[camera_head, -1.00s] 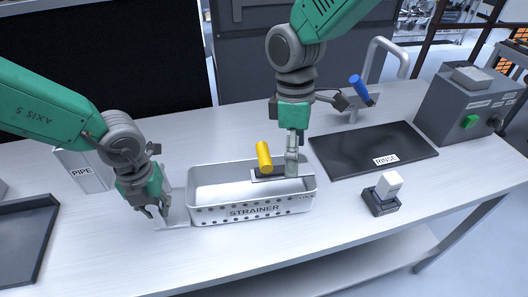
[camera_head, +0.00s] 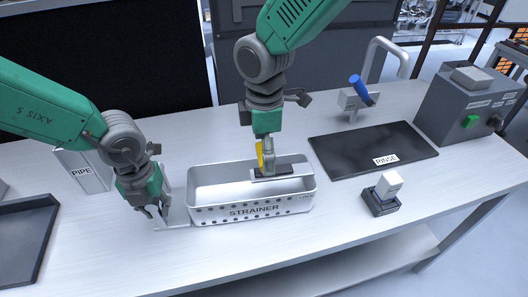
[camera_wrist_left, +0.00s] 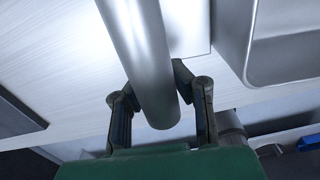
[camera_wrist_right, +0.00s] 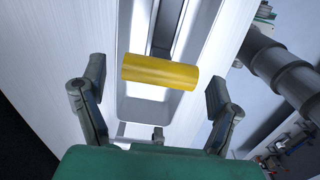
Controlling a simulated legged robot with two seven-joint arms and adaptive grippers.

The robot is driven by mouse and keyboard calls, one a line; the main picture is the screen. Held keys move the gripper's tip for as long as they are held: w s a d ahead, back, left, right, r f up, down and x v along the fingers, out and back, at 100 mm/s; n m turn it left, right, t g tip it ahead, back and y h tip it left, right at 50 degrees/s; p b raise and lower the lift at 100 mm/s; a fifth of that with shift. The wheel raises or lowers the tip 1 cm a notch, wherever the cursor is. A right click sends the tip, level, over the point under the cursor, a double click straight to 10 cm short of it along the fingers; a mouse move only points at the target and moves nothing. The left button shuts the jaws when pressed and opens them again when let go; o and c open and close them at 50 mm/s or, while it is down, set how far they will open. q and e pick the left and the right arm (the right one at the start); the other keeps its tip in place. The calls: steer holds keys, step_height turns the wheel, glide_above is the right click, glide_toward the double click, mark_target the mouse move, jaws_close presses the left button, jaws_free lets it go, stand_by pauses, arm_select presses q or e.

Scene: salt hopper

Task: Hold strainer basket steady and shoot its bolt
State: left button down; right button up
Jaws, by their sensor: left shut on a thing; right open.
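The strainer basket (camera_head: 206,214) is a pale metal trough with a perforated front wall, standing on the bench. My left gripper (camera_head: 157,212) is shut on a round metal bar (camera_wrist_left: 145,55) at the basket's left end. The bolt has a yellow handle (camera_head: 259,155) on a dark plate (camera_head: 285,168) at the basket's right part. My right gripper (camera_head: 266,163) is open above it and partly hides the handle. In the right wrist view the yellow handle (camera_wrist_right: 160,71) lies crosswise between the open fingertips; I cannot tell whether they touch it.
A dark mat marked RINSE (camera_head: 365,150) lies right of the basket, with a small black block with a white top (camera_head: 384,192) in front. A tap with a blue lever (camera_head: 361,90) stands behind. A PIPE box (camera_head: 85,172) and dark tray (camera_head: 22,240) are at left.

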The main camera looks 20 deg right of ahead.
mark_target(293, 170)
arm_select(q)
steer(key=shift+s+a+f, duration=0.1)
steer(key=shift+s+f, duration=0.1)
steer(key=shift+f, duration=0.05)
arm_select(e)
steer(key=shift+f, duration=0.6)
steer(key=c, duration=1.7)
steer(key=d, duration=0.7)
steer(key=shift+s, duration=0.3)
steer(key=o, duration=1.7)
steer(key=shift+a, duration=0.1)
